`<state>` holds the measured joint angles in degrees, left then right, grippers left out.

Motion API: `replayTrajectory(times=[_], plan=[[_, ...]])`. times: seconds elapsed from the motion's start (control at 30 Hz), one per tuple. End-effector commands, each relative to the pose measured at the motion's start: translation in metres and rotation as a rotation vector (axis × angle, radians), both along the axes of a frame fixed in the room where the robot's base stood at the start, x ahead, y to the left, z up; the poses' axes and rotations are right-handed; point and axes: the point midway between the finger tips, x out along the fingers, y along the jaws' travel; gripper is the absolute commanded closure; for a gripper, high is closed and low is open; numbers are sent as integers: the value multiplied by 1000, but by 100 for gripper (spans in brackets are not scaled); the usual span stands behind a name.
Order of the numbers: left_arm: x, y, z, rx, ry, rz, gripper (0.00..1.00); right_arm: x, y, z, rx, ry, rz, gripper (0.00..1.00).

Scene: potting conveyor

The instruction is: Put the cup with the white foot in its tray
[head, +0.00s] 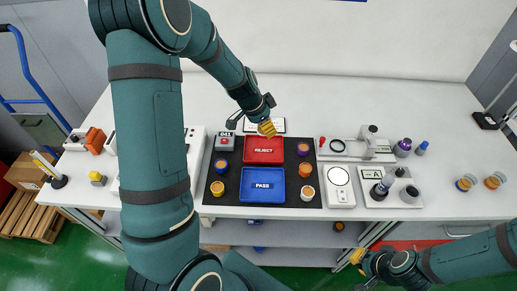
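A red tray marked REJECT (263,157) and a blue tray marked PASS (262,191) lie on a black mat (285,199); both look empty. A cup with a pale white lower part (307,194) stands on the mat, right of the PASS tray. It looks like the white-footed cup, but its foot is too small to be sure. My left gripper (266,127) is above the far edge of the mat, beyond the REJECT tray, with yellow fingertips. My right gripper (358,259) is low in front of the table, apart from everything. I cannot tell whether either is open.
Other small cups stand on the mat, left (217,188) and right (305,169) of the trays. A grey box with a red button (225,141) stands at the mat's far left. A white scale (339,184) and instrument stations stand to the right. The table's back is clear.

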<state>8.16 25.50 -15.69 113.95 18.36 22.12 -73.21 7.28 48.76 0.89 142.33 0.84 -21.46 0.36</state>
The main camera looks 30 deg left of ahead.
Motion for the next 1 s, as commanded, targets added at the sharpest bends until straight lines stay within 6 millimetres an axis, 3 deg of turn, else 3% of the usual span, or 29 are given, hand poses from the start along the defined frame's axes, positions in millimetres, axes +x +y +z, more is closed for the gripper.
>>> replayTrajectory(times=[0.23, 0.53, 0.7, 1.0], plan=[[-1, 0, -46, -2, 5, 3, 95, -3, 0, -10, 1, 7, 5, 100], [0, 0, -69, -1, 2, 1, 95, -5, 1, -14, 2, 11, 7, 100], [0, 0, -93, -1, 3, 2, 95, -6, 1, -19, 3, 14, 11, 100], [0, 0, -97, 0, 0, 0, 95, -7, 1, -19, 4, 15, 11, 100]])
